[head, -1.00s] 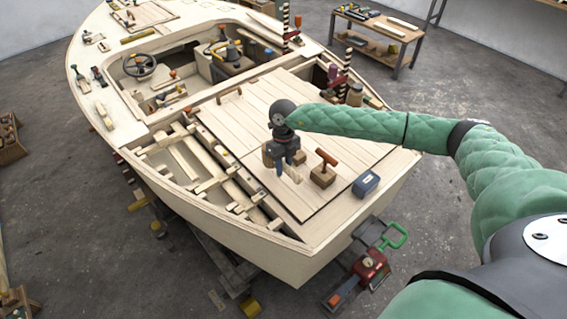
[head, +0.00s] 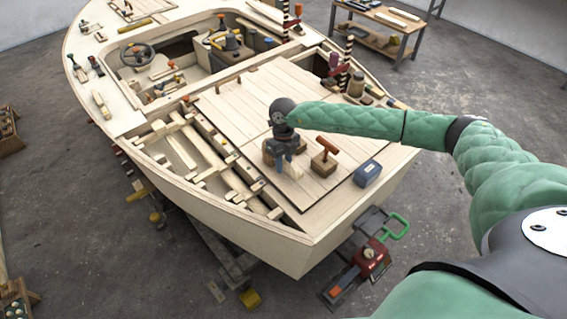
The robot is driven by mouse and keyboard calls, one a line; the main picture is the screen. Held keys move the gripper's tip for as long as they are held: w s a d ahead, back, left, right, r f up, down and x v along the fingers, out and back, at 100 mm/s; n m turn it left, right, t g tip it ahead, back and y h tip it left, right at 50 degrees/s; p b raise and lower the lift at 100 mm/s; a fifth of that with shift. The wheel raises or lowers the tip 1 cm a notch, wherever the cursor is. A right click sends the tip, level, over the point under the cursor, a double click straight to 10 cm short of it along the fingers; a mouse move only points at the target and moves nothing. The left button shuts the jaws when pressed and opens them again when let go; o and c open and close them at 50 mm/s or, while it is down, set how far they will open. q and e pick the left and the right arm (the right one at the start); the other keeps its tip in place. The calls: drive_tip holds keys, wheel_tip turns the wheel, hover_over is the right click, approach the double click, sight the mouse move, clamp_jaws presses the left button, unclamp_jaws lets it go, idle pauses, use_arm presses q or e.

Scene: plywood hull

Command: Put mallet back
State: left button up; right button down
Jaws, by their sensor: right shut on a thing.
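My right gripper (head: 284,160) is shut, low over the planked deck hatch (head: 250,110) of the boat. Light-brown wood, which I take to be the mallet (head: 268,151), shows beside and behind its jaws. A paler wooden piece shows below the jaws; most of the held thing is hidden by the gripper. I cannot tell whether it touches the planks. My left gripper is out of view.
A blue box (head: 367,173) sits near the hatch's right corner. An open framed bay (head: 200,160) lies left of the hatch. A striped post (head: 347,50) and a jar (head: 355,84) stand behind. A red device with a green handle (head: 398,226) is at the stern.

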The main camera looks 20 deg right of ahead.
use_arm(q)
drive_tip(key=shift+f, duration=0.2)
use_arm(e)
drive_tip(key=shift+f, duration=0.2)
drive_tip(key=c, duration=1.1)
unclamp_jaws()
drive_tip(key=shift+w+r+b, duration=0.15)
drive_tip(key=shift+r+b, duration=0.1)
drive_tip(key=shift+b, duration=0.3)
drive_tip(key=b+v, duration=0.2)
drive_tip(key=v, duration=0.3)
drive_tip(key=shift+r, duration=0.35)
use_arm(q)
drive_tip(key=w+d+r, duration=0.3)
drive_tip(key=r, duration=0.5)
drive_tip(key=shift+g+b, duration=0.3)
drive_tip(key=shift+b, duration=0.05)
use_arm(e)
drive_tip(key=shift+v, duration=0.8)
